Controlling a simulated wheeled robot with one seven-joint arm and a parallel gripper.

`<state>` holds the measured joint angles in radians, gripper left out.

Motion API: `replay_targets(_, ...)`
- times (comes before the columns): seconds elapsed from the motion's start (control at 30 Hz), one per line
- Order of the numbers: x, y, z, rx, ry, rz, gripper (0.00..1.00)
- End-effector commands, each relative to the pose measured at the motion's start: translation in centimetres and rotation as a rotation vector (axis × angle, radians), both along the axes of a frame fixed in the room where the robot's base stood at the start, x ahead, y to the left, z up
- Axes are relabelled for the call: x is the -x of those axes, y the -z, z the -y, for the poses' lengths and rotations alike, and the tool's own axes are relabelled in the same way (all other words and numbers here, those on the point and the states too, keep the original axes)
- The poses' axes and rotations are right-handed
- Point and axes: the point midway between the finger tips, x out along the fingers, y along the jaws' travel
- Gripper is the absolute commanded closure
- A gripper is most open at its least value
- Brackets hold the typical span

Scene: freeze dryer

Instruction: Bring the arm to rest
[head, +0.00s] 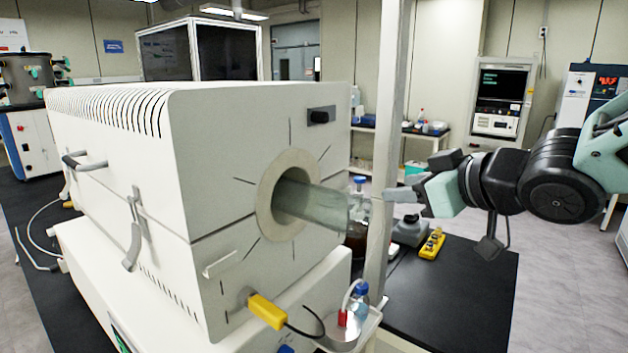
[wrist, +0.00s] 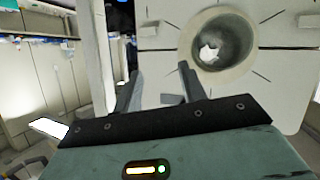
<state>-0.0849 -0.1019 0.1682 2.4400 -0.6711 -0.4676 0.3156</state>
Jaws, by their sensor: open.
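My gripper (head: 403,200) is in the right half of the head view, reaching left from my arm above the dark bench. It points toward the glass tube (head: 325,205) that sticks out of the white furnace, with a gap between them. In the wrist view my gripper (wrist: 160,88) has its two fingers apart with nothing between them. The round tube opening (wrist: 236,45) is ahead and to the right there, with a small white object (wrist: 208,52) inside it.
The white furnace (head: 130,190) fills the left of the head view. A pale upright post (head: 388,130) stands close to my gripper. Below are a yellow block (head: 432,244), a grey device (head: 409,231) and a dark bottle (head: 356,240). The bench's front right (head: 460,300) is clear.

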Motion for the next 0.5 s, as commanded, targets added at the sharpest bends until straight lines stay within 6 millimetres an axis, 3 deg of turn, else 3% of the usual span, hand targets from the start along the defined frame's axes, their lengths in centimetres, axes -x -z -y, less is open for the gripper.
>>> replay_targets(0.17, 4.9, 6.9, -1.1, 0.157, 0.093, -0.294, 0.59)
replay_targets(0.3, 11.8, 11.9, -1.6, 0.306, 0.111, -0.581, 0.59)
replay_targets(0.5, 21.5, 15.3, -1.6, 0.475, 0.068, -0.911, 0.59)
